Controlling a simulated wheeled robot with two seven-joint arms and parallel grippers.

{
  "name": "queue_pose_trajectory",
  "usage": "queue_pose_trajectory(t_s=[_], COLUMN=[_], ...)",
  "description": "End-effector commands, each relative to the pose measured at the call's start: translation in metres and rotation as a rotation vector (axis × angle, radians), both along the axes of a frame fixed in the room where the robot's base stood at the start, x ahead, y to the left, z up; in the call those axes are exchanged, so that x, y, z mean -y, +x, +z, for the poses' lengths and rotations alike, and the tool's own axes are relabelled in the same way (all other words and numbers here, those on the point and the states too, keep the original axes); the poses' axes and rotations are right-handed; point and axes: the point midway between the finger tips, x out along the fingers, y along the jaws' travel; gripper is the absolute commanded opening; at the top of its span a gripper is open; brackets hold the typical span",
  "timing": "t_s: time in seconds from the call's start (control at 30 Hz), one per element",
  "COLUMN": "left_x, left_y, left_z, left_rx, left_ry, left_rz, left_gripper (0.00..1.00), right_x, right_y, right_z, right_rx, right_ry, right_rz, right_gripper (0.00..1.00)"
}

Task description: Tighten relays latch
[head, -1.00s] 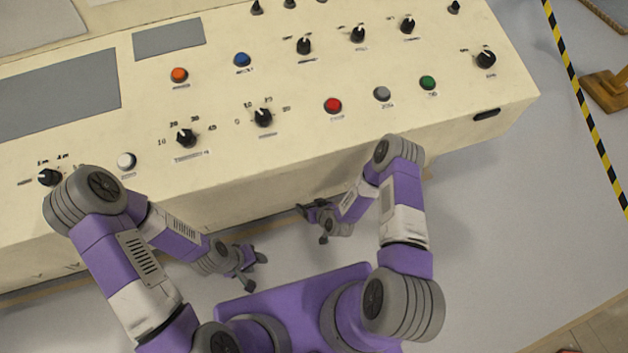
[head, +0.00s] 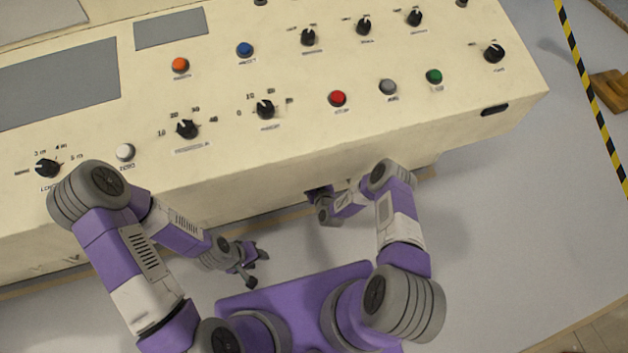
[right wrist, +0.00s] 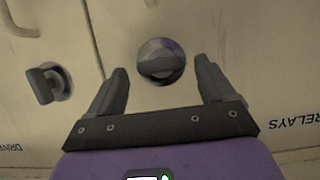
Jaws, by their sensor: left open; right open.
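In the right wrist view a round dark latch (right wrist: 161,62) with a raised wing grip sits on the beige panel, beside the upside-down RELAYS lettering (right wrist: 300,121). The wing lies roughly level across the picture. My right gripper (right wrist: 162,84) is open, its fingers either side of and just below the latch, which it does not visibly touch. In the head view the right gripper (head: 318,192) is partly hidden under the console's front edge. My left gripper (head: 256,264) is open and empty, in front of the console.
The console (head: 270,180) top carries several knobs and coloured buttons. Grey floor (head: 500,220) is free to the right.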

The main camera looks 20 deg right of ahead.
Motion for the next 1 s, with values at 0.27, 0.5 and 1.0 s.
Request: queue_pose_trajectory(t_s=[0.27,0.5,1.0], left_x=[0.0001,0.0,0.0001], left_y=[0.0,0.0,0.0], left_z=[0.0003,0.0002,0.0001], left_rx=[0.0,0.0,0.0], left_ry=[0.0,0.0,0.0], left_rz=[0.0,0.0,0.0], left_gripper=[0.43,0.43,0.43], right_x=[-0.0001,-0.0001,0.0019], right_y=[0.0012,0.0009,0.0009], right_z=[0.0005,0.0005,0.0001], right_rx=[0.0,0.0,-0.004], right_ry=[0.0,0.001,0.082], right_rz=[0.0,0.0,0.0], right_gripper=[0.78,0.42,0.27])
